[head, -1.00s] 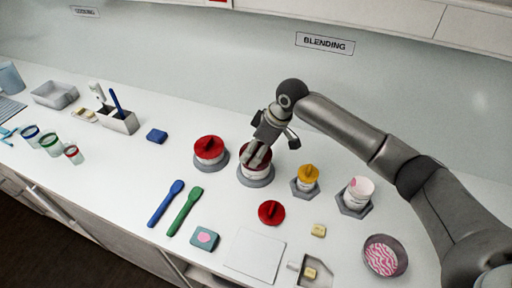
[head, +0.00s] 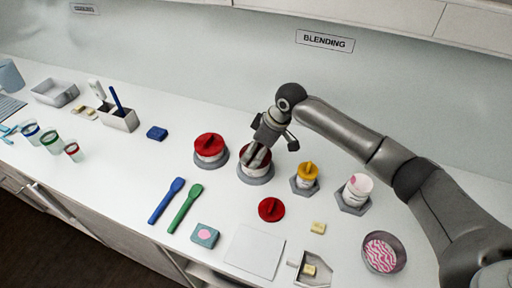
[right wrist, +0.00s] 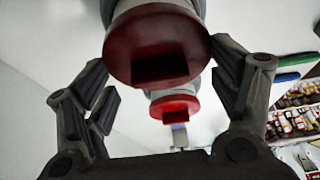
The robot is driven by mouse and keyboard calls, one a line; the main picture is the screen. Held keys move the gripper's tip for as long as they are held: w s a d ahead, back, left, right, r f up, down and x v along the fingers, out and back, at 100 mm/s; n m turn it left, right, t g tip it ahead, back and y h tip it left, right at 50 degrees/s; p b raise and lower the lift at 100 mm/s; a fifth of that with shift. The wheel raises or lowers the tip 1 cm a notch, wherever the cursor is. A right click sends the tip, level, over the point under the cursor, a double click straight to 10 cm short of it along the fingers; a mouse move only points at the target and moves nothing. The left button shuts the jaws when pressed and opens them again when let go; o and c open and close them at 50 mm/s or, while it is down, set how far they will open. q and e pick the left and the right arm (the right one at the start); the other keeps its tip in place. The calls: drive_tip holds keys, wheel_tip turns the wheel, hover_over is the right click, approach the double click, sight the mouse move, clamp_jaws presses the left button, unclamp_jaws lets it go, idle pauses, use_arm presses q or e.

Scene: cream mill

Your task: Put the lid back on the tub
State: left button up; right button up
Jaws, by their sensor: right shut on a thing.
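My right gripper (head: 257,157) points down at the middle tub, shut on its dark red lid (head: 245,153). In the right wrist view this lid (right wrist: 157,45) shows large between the fingers. The middle tub (head: 256,169) stands upright on a grey base; the lid is at its top, and whether it is fully seated cannot be told. To its left stands another tub with a red lid (head: 209,144). A loose red lid (head: 271,209) lies on the counter in front. My left gripper is not in view.
A small tub with a yellow lid (head: 307,171) and a white tub with a pink patch (head: 357,188) stand to the right. Blue and green spatulas (head: 184,208), a white board (head: 254,250) and a round pink-patterned dish (head: 381,255) lie in front. The counter behind the tubs is clear.

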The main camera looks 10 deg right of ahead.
drive_tip(key=shift+r+p, duration=0.1)
drive_tip(key=shift+p, duration=0.45)
idle(0.5)
drive_tip(key=shift+f+p, duration=0.6)
drive_tip(key=shift+p, duration=0.2)
idle(1.7)
drive_tip(key=o, duration=0.7)
idle(0.3)
wheel_tip(320, 180, up, 5)
drive_tip(key=p, duration=0.4)
drive_tip(key=shift+f+p, duration=0.2)
drive_tip(key=shift+p, duration=0.15)
drive_tip(key=shift+c, duration=0.4)
